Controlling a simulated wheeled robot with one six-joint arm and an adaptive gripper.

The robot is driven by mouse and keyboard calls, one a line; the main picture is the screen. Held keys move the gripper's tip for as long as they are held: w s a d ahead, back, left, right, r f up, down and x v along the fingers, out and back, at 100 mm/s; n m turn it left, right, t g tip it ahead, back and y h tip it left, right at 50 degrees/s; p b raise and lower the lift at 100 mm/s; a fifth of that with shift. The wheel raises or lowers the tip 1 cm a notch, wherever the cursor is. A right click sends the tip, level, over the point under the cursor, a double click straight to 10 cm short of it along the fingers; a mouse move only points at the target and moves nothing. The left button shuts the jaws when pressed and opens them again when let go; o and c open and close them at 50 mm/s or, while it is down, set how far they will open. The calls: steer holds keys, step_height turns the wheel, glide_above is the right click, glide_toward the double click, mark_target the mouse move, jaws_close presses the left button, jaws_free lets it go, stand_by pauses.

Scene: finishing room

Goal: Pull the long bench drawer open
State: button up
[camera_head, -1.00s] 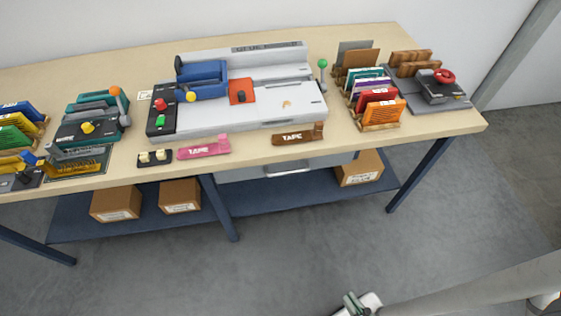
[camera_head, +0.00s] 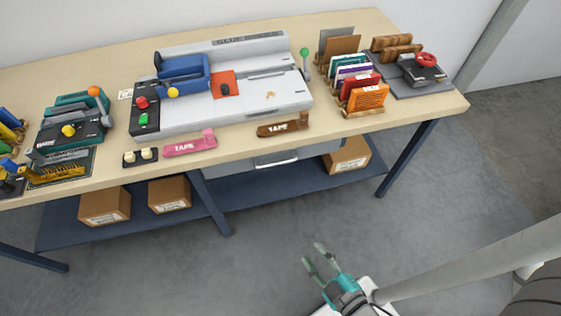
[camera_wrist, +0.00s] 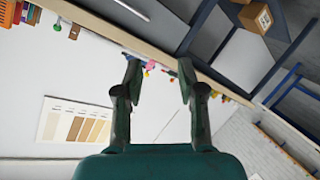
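The long bench drawer (camera_head: 262,167) is a grey front under the bench top, with a light bar handle (camera_head: 276,161) across it. It looks closed. In the wrist view the handle (camera_wrist: 132,9) shows as a pale bar at the top, on the grey drawer front. My gripper (camera_head: 313,257) is in the lower part of the head view, out over the floor, in front of and well apart from the drawer. Its two fingers are spread with nothing between them, and they also show apart in the wrist view (camera_wrist: 158,82).
The wooden bench top (camera_head: 330,135) carries a grey machine (camera_head: 290,93), a pink tape holder (camera_head: 190,144), a brown tape holder (camera_head: 283,126) and card racks. Cardboard boxes (camera_head: 348,156) stand on the blue lower shelf (camera_head: 240,198). Blue bench legs (camera_head: 210,204) flank the drawer. The floor ahead is clear.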

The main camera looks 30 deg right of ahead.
steer(key=w+d+f+n+h, duration=0.1)
steer(key=w+f+n, duration=0.1)
steer(key=w, duration=0.4)
steer(key=w+d+f+n+h, duration=0.1)
steer(key=w+d+f+n, duration=0.1)
steer(key=w, duration=0.4)
steer(key=n+h, duration=0.3)
steer(key=n, duration=0.1)
glide_toward(281, 162)
steer(key=x, duration=1)
steer(key=shift+w+f, duration=0.15)
steer(key=shift+f, duration=0.15)
jaws_close()
